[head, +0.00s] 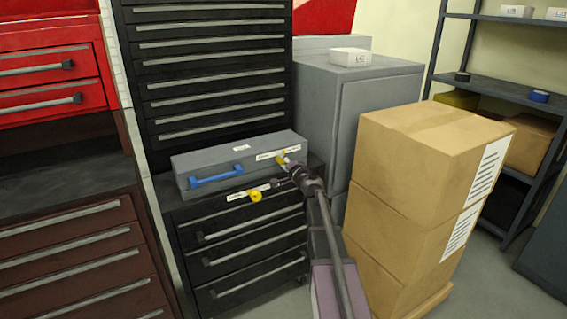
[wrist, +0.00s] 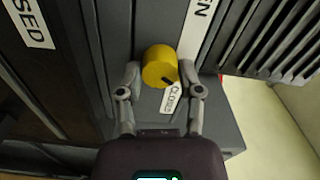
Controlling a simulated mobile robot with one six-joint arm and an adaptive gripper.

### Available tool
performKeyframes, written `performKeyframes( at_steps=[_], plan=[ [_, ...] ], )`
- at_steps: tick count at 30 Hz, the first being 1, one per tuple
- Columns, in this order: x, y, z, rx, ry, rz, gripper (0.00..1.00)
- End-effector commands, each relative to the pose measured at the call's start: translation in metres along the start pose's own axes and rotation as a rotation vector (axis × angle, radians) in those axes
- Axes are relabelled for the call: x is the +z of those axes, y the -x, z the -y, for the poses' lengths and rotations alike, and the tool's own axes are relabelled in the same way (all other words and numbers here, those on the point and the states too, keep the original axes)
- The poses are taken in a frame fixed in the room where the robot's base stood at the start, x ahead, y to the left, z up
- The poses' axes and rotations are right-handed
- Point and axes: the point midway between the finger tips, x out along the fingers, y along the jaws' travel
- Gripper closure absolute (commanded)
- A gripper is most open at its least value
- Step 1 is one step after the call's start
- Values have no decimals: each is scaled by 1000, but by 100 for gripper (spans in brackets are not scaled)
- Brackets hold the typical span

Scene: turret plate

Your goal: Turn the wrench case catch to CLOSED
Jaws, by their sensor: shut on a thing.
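The grey wrench case (head: 225,162) with a blue handle (head: 216,176) lies on the black drawer cabinet in the head view. Its yellow catch (head: 281,158) is at the right of its front face, and a white label (head: 264,155) is beside it. My gripper (head: 284,161) is at this catch. In the wrist view, my gripper (wrist: 160,72) has its fingers on both sides of the yellow catch (wrist: 158,62), shut on it. The catch's dark mark (wrist: 167,79) points toward the CLOSED label (wrist: 171,99). A label ending in "N" (wrist: 199,12) is on the opposite side.
A second yellow knob (head: 255,196) with white labels is on the black drawer cabinet (head: 245,245) below the case. Stacked cardboard boxes (head: 405,190) stand close to the right of my arm. A grey cabinet (head: 350,110) stands behind.

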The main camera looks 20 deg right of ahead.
Motion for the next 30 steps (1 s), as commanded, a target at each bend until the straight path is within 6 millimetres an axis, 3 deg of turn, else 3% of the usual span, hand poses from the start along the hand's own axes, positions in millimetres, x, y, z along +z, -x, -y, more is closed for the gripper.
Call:
performKeyframes(
  at_steps=[10, 26, 27, 30],
  plan=[
    [-1, -1, 0, 0, -191, -1, 100],
    [0, -1, 0, -1, -227, 0, 100],
    [0, -1, 0, -1, -227, 0, 50],
    [0, -1, 0, 0, -227, 0, 20]
  ],
)
